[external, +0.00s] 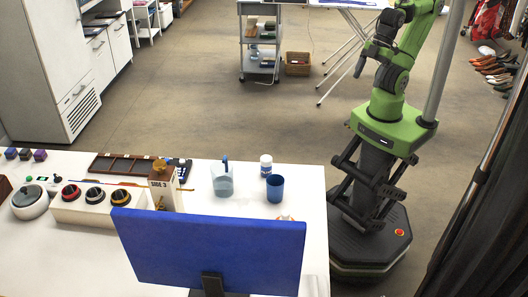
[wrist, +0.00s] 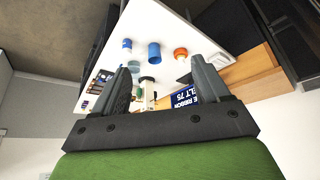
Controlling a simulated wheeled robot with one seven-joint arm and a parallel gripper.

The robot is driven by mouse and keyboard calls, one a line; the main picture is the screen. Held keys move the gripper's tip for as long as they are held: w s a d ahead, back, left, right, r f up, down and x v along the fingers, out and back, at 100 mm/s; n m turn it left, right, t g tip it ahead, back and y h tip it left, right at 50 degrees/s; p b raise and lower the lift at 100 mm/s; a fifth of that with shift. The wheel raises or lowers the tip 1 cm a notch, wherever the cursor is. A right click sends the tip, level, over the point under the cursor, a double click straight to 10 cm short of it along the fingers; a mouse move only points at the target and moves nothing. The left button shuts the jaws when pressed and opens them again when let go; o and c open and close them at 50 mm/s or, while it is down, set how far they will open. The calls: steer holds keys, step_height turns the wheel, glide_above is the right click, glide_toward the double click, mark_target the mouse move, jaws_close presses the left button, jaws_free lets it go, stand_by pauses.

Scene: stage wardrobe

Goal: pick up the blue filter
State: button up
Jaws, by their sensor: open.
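I cannot tell for sure which thing is the blue filter. One blue thing is a small open-topped blue cylinder, like a cup (external: 275,189), upright near the right end of the white table; it also shows in the wrist view (wrist: 154,52). The other is a large flat blue panel (external: 208,250) on a dark stand at the table's front. My gripper (external: 364,62) is raised beyond the table, at the upper right. In the wrist view my gripper (wrist: 160,77) is open and empty, with the cylinder well beyond its fingers.
The white table (external: 312,240) also holds a clear beaker (external: 222,180), a white bottle (external: 266,165), a brown "SIDE 3" block (external: 160,187) and a white box (external: 90,212) with several round tops. An orange-topped thing (wrist: 181,52) is beside the cylinder. Open floor lies behind.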

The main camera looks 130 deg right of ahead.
steer(key=w+f+n+g+y+b, duration=0.15)
steer(key=w+f+n, duration=0.25)
steer(key=w+f, duration=0.5)
steer(key=m+t+b, duration=0.3)
steer(key=t+b, duration=0.1)
steer(key=t, duration=0.5)
glide_toward(266, 167)
steer(key=shift+y, duration=0.25)
steer(key=w+f, duration=0.3)
steer(key=w, duration=0.2)
steer(key=w+f, duration=0.2)
steer(key=shift+w+d+f, duration=0.3)
steer(key=shift+w+f, duration=0.05)
steer(key=shift+s, duration=0.1)
steer(key=shift+c, duration=0.4)
steer(key=c, duration=1)
